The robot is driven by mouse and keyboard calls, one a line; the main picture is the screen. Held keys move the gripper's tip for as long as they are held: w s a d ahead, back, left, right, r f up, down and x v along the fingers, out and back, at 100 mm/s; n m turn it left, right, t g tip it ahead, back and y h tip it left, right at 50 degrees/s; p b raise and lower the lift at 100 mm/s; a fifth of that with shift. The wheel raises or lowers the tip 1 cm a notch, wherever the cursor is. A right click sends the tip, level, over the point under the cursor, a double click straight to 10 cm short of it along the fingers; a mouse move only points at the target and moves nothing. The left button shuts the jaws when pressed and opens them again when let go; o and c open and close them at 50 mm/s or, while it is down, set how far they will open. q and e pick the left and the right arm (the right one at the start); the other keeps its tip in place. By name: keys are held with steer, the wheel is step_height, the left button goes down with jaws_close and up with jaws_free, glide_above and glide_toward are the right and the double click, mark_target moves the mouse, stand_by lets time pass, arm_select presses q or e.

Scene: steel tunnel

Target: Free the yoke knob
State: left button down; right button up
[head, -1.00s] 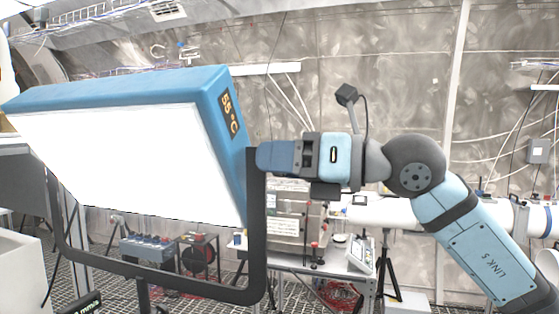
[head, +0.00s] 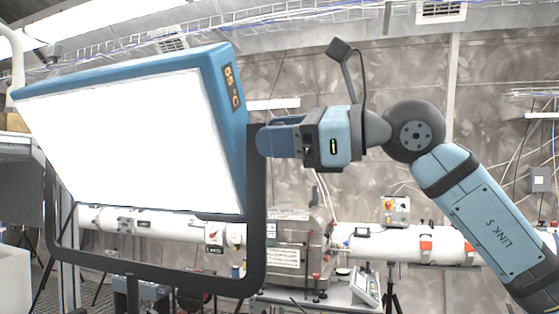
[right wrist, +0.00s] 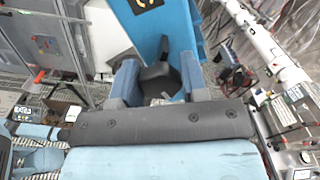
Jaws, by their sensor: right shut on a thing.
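A large lamp panel with a blue housing (head: 235,115) and a bright white face (head: 135,135) is tilted in a black U-shaped yoke (head: 257,220). The housing carries a "55 °C" label. My right gripper (head: 268,140) reaches in from the right to the top of the yoke's right arm. In the right wrist view, a dark grey knob (right wrist: 158,78) sits between the two blue-grey fingers of the right gripper (right wrist: 158,84), which are shut on it beside the blue housing. In the head view the knob is hidden behind the fingers. My left gripper is not in view.
Behind are a bench (head: 320,303) with instruments, a white pipe (head: 405,246) and a tripod (head: 391,285). A dark cabinet (head: 22,190) and a white box (head: 12,280) stand at the left. Space around the right forearm looks clear.

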steer(key=shift+f+n+b, duration=0.2)
steer(key=shift+n+b, duration=0.15)
steer(key=shift+n, duration=0.25)
steer(key=n+b, duration=0.2)
steer(key=n, duration=0.2)
steer(key=shift+b, duration=0.4)
steer(key=n+b, duration=0.1)
steer(key=n, duration=0.4)
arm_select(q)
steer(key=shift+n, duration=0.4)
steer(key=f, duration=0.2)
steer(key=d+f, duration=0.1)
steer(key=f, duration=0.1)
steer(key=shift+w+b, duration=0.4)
arm_select(e)
steer(key=shift+n, duration=0.5)
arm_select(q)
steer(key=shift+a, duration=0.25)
arm_select(e)
steer(key=shift+r, duration=0.1)
steer(key=o, duration=0.9)
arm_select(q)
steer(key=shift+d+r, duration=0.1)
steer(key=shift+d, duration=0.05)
arm_select(e)
steer(key=shift+s, duration=0.1)
